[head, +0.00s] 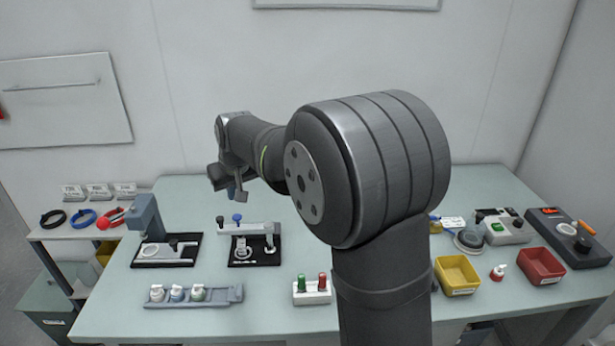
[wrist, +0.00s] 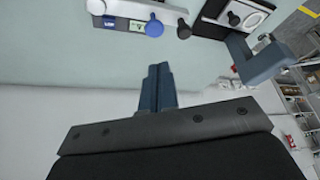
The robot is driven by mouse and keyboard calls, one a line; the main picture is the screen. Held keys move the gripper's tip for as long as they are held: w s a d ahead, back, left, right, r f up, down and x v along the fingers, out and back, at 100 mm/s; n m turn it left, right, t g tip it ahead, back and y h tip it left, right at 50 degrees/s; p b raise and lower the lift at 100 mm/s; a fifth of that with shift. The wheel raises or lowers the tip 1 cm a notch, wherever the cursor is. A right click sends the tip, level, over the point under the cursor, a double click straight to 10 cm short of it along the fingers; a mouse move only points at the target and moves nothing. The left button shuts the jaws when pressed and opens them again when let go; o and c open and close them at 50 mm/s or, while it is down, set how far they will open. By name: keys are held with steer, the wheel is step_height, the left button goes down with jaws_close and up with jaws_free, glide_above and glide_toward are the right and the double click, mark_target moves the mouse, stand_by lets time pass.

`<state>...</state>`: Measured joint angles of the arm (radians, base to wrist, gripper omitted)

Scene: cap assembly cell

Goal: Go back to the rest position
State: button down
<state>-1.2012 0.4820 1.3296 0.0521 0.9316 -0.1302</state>
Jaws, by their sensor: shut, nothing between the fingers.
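My gripper (wrist: 157,88) is shut and empty in the wrist view, its two dark blue fingers pressed together. In the head view, my gripper (head: 233,193) hangs in the air above the back left part of the table (head: 275,192), behind the fixture with the blue and black knobs (head: 250,230). My arm hides the middle right of the table in the head view.
A grey press (head: 147,218) stands at the table's left. A rack with several white bottles (head: 193,294) and a block with green and red buttons (head: 312,292) lie in front. A yellow bin (head: 457,274), a red bin (head: 540,265) and control boxes (head: 570,238) are at right.

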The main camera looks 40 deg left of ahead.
mark_target(239, 215)
steer(key=shift+f, duration=2.55)
steer(key=c, duration=0.6)
jaws_free()
steer(key=shift+c, duration=0.2)
steer(key=o, duration=0.3)
steer(key=shift+w+a+r, duration=0.15)
steer(key=shift+w, duration=0.2)
steer(key=o, duration=0.3)
steer(key=w+m, duration=0.1)
steer(key=w+a+r+h, duration=0.1)
steer(key=w, duration=0.1)
steer(key=w+r+m+h, duration=0.1)
steer(key=shift+w+a+r+m, duration=0.15)
steer(key=shift+w+a+m, duration=0.15)
steer(key=shift+o, duration=0.2)
steer(key=w+r+m+g+h, duration=0.1)
steer(key=w+r+m+h, duration=0.15)
steer(key=w, duration=0.25)
step_height(239, 215, down, 9)
steer(key=shift+w+d+m, duration=0.25)
steer(key=shift+d+m, duration=0.15)
steer(key=shift+m, duration=0.05)
step_height(239, 215, up, 10)
